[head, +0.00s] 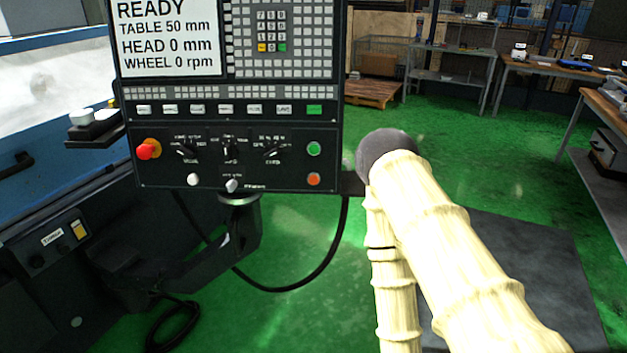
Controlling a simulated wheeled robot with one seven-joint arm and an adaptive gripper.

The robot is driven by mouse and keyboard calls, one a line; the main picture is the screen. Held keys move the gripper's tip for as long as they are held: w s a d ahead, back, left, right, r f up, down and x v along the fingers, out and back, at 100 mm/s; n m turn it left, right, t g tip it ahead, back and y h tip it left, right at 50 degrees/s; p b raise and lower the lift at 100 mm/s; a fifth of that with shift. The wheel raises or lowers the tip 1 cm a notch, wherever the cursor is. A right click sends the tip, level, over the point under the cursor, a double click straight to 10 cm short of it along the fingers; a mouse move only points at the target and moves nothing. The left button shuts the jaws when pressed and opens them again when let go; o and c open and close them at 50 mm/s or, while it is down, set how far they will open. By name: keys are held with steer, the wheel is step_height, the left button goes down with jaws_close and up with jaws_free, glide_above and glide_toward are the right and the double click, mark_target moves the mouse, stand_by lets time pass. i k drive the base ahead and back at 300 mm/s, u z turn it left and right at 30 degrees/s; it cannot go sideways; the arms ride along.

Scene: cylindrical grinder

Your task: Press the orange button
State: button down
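The orange button (314,179) is a small round button at the lower right corner of the black control panel (210,178). A green button (314,149) sits just above it. My arm, in a cream ribbed cover, rises from the lower right to a dark rounded joint right of the panel. My gripper is not visible in the head view, so its opening and its distance from the button cannot be seen.
A red knob (146,150) sits at the panel's left, with dials and white knobs between. The screen (167,38) reads READY. A black cable (322,266) hangs below the panel. Green floor (480,160) is open to the right, before workbenches (545,68).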

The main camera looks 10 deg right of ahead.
mark_target(314, 179)
steer(key=z, duration=1.45)
steer(key=k, duration=0.8)
steer(key=u, duration=0.85)
steer(key=i, duration=0.5)
